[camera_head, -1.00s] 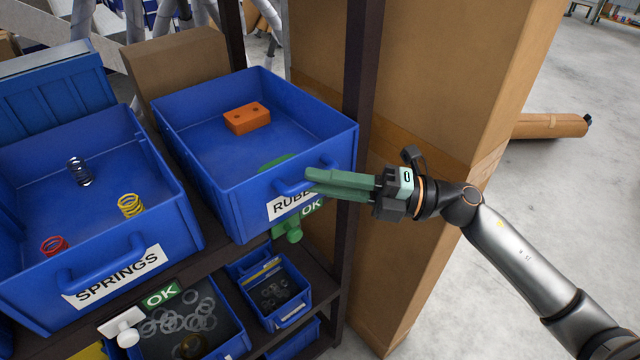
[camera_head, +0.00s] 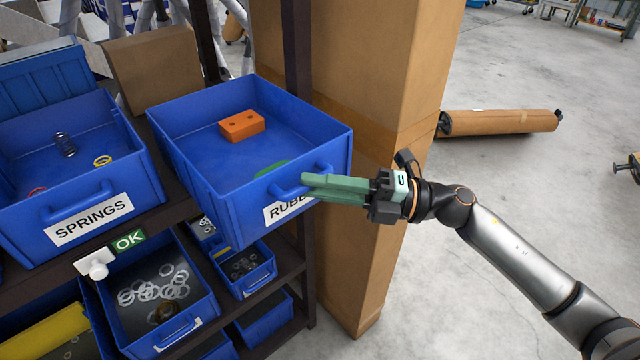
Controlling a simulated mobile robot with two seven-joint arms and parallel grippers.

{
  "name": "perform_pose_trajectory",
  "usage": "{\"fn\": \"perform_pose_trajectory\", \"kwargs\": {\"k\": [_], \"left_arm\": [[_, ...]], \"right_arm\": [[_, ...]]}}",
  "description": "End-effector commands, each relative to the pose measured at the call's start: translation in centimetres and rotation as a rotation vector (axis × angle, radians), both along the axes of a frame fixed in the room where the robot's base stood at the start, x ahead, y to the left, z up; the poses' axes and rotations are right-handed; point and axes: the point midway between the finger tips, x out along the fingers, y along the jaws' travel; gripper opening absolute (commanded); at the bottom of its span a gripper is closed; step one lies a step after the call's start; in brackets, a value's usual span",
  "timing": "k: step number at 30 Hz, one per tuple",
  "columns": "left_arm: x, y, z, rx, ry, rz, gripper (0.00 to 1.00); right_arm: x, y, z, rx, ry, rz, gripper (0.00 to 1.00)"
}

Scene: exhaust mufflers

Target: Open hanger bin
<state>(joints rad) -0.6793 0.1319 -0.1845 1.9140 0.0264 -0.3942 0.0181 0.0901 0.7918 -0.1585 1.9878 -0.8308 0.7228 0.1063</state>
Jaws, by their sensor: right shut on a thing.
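The blue hanger bin (camera_head: 205,185), with a label starting "RUBB" (camera_head: 288,207), juts out from the shelf, overhanging its front edge. Its top is open. An orange block with two holes (camera_head: 241,125) lies inside, and part of a green piece (camera_head: 272,169) shows behind its front wall. My right gripper (camera_head: 318,187) is shut on the bin's blue handle (camera_head: 290,189) at the front. The fingers cover part of the handle and label. My left gripper is not in view.
A blue SPRINGS bin (camera_head: 140,180) stands to the left on the same shelf. Smaller bins with rings (camera_head: 190,325) sit below. A dark rack post (camera_head: 298,50) and tall cardboard box (camera_head: 370,60) stand behind the hanger bin.

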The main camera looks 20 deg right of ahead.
Motion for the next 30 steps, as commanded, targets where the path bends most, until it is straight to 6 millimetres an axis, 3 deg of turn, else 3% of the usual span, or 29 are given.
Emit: {"fn": "perform_pose_trajectory", "kwargs": {"k": [17,18,26,30], "left_arm": [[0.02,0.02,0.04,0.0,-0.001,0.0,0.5],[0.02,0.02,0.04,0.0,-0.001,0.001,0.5],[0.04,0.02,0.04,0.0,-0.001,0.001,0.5],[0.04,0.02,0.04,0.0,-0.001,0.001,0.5]], "right_arm": [[-0.03,0.01,0.02,0.0,0.0,0.002,0.0],[-0.03,0.01,0.02,0.0,0.0,0.002,0.21],[-0.01,0.0,0.03,0.0,0.0,0.001,0.49],[-0.01,0.01,0.03,0.0,0.0,0.0,0.49]]}}
